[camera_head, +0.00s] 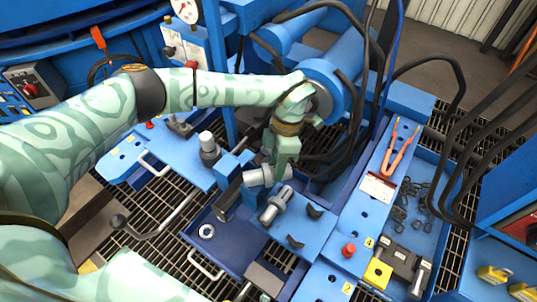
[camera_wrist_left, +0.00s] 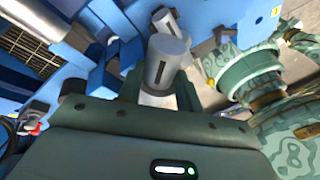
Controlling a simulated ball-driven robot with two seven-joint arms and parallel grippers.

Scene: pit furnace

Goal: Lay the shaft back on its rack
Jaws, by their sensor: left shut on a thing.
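My left gripper (camera_head: 270,173) comes down over the blue bench and is shut on a light grey shaft (camera_head: 256,178). In the left wrist view the held shaft (camera_wrist_left: 167,62) stands between the fingers, with a dark slot in its side and a thinner end. A second grey stepped shaft (camera_head: 276,204) lies slanted on the blue rack plate (camera_head: 313,227), just below the gripper in the head view. Dark curved cradles (camera_head: 314,211) on the plate are bare. The gripper partly hides the held shaft. My right gripper does not show.
A blue tray (camera_head: 226,238) with a metal ring (camera_head: 207,231) is left of the rack. A red knob (camera_head: 348,250) stands near the rack. Black hoses and a blue cylinder (camera_head: 338,65) crowd the back.

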